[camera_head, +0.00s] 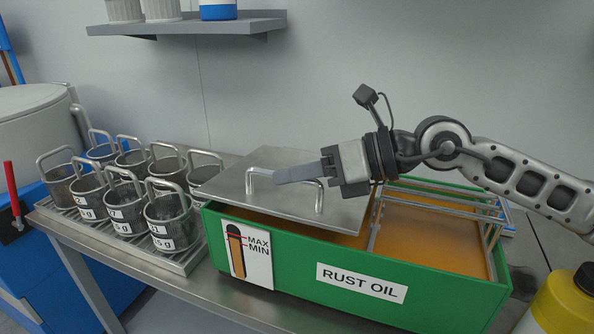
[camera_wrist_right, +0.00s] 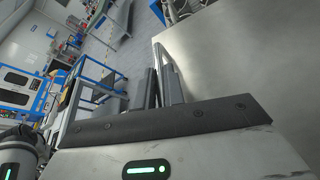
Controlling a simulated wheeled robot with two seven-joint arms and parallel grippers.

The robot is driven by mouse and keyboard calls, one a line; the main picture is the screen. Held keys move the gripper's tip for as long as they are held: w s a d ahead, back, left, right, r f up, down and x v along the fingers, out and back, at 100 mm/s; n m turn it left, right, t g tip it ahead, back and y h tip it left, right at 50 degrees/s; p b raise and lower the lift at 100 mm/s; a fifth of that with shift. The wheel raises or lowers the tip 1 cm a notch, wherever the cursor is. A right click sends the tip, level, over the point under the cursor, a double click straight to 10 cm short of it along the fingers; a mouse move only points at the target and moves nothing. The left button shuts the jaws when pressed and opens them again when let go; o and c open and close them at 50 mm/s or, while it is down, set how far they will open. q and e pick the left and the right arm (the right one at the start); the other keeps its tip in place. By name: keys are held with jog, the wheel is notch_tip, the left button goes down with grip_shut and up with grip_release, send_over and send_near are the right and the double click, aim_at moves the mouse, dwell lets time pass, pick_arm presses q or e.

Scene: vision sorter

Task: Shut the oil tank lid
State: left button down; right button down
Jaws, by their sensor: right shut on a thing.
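The green oil tank (camera_head: 295,262), labelled RUST OIL, stands on the metal bench with orange oil inside. The flat steel lid (camera_head: 235,184) is over the tank's left part, its left corner reaching past the tank's edge. I cannot tell if it touches the rim. The tank's right part is open, showing oil (camera_head: 425,240) and a metal frame. My right gripper (camera_head: 283,176) is shut on the lid's bar handle (camera_head: 318,197). In the right wrist view the fingers (camera_wrist_right: 161,88) close around the handle beside the bare lid (camera_wrist_right: 240,55). My left gripper is not in view.
Several wire-handled baskets (camera_head: 168,222) stand on a rack left of the tank. A wall shelf (camera_head: 190,26) with containers hangs above. A yellow bottle (camera_head: 562,305) is at the front right. A grey drum (camera_head: 30,115) is at the far left.

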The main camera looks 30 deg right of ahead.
aim_at(332, 206)
jog(key=c, duration=1.5)
grip_release()
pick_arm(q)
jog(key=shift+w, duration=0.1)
